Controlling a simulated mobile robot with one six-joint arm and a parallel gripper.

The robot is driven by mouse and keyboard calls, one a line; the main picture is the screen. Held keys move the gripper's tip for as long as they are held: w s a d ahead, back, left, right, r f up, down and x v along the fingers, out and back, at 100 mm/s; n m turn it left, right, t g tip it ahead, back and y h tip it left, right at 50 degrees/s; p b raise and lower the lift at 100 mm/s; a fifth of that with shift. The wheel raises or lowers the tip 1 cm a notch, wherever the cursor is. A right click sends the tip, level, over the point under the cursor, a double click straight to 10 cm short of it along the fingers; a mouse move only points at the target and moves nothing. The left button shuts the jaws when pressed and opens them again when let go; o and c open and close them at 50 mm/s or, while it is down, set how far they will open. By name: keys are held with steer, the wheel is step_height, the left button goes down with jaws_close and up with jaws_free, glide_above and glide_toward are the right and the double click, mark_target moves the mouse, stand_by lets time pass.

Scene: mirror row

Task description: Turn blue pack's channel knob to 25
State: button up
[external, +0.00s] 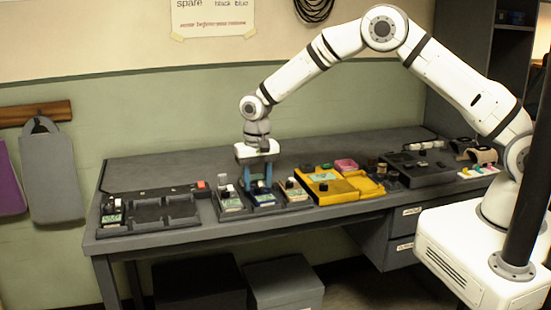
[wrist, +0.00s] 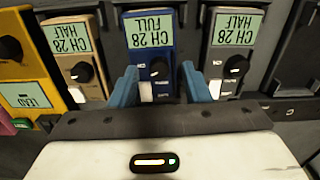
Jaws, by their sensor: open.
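The blue pack (wrist: 150,14) is in the middle of the wrist view, seen upside down. Its screen (wrist: 151,33) reads CH 28 FULL. Its black knob (wrist: 159,69) has a light pointer mark, and a small white part sits beside it. My gripper (wrist: 159,74) is open, with one blue finger on each side of the knob and visible gaps to it. In the external view, my gripper (external: 258,184) points down over the blue pack (external: 263,199), and its fingers hide part of the pack.
A beige pack (wrist: 57,29) reading CH 28 HALF and a grey pack (wrist: 213,28) reading CH 28 HALF stand close on either side. A yellow unit (external: 335,190) reading LEAD in the wrist view is beyond the beige one. A dark tray (external: 150,214) stands at left.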

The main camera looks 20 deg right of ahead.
steer(key=shift+f, duration=0.3)
jaws_close()
steer(key=shift+f+n+b, duration=0.2)
steer(key=shift+n+b, duration=0.5)
steer(key=shift+b, duration=0.1)
steer(key=n+b, duration=0.2)
steer(key=n, duration=0.2)
steer(key=shift+r, duration=0.2)
jaws_free()
